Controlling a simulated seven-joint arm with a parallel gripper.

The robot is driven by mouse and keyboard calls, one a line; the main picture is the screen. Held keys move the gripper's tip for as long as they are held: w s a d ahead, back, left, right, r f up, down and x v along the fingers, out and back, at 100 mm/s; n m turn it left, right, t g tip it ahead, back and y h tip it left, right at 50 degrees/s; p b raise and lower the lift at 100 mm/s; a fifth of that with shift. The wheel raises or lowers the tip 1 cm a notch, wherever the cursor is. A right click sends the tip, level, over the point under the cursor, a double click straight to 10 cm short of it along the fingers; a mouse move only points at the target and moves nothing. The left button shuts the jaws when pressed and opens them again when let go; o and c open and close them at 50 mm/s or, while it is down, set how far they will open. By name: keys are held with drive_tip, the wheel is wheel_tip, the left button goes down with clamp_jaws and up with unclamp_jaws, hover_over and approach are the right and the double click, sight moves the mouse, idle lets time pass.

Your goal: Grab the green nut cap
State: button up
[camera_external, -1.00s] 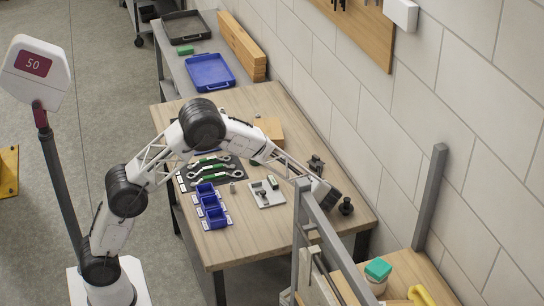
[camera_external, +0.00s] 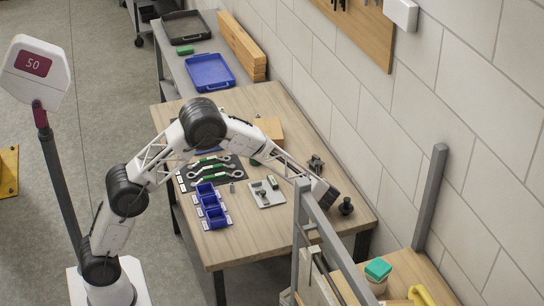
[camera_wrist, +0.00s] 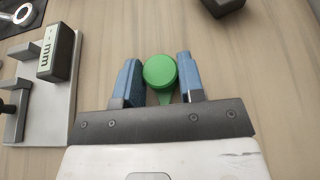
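The green nut cap (camera_wrist: 160,72) is a round green disc in the wrist view, with a narrow green part showing below it. My gripper (camera_wrist: 159,75) has blue fingers on both sides of the cap. They appear to touch it on its left and right, so the gripper looks shut on it. Whether the cap still rests on the table cannot be told.
Blue bins (camera_external: 211,207) and green-handled wrenches (camera_external: 212,167) stand farther left. A black knob-like part (camera_external: 346,206) is near the right table edge. A teal-lidded jar (camera_external: 378,270) stands in front.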

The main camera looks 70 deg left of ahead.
drive_tip(key=c, duration=0.4)
drive_tip(key=shift+o, duration=0.2)
drive_tip(key=shift+r, duration=5)
